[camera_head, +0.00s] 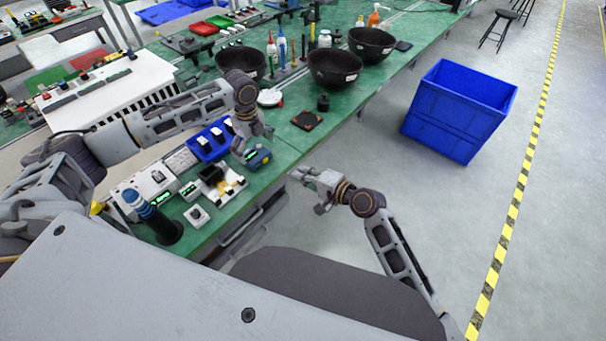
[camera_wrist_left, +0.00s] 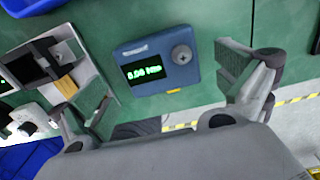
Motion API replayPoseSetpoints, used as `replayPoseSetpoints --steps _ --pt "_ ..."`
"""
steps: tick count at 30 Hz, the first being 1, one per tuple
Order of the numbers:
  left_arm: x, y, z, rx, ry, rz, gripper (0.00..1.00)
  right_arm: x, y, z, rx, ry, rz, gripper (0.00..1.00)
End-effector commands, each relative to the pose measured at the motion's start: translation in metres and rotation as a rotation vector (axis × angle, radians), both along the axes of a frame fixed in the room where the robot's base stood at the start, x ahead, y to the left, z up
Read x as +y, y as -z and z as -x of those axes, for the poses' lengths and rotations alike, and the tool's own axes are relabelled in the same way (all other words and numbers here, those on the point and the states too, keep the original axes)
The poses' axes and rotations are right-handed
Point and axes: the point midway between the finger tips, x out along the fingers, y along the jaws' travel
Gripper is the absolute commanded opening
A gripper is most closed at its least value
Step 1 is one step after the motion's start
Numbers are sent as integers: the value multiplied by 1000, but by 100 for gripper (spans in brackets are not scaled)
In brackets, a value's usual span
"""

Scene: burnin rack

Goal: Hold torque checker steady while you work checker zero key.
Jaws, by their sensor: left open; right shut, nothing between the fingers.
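The torque checker (camera_head: 258,159) is a small blue box near the front edge of the green bench. In the left wrist view, the torque checker (camera_wrist_left: 150,88) shows a lit green readout and a round grey key or knob (camera_wrist_left: 181,54). My left gripper (camera_head: 255,140) is over the torque checker, open, with one finger on each side of it in the left wrist view. I see gaps between both fingers and the box there. My right gripper (camera_head: 308,180) is shut and empty, off the bench's front edge, to the right of the checker.
A blue tray (camera_head: 193,151) and a white fixture (camera_head: 226,190) lie close to the left of the checker. Black bowls (camera_head: 335,70) stand farther back. A blue crate (camera_head: 445,125) is on the floor at right.

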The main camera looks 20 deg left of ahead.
Motion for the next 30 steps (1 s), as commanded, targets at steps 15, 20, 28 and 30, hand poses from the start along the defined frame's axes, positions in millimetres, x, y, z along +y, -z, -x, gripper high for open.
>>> replayPoseSetpoints --steps 15,20,28,30 --pt "0 -74 -1 -1 -1 -1 100 0 0 0 0 0 0 0" --pt "0 -85 0 0 -1 -1 100 0 0 0 0 0 0 0" --pt "0 -89 0 0 -1 -1 100 0 0 0 0 0 0 0" --pt "0 -89 0 0 -1 -1 100 0 0 0 0 0 0 0"
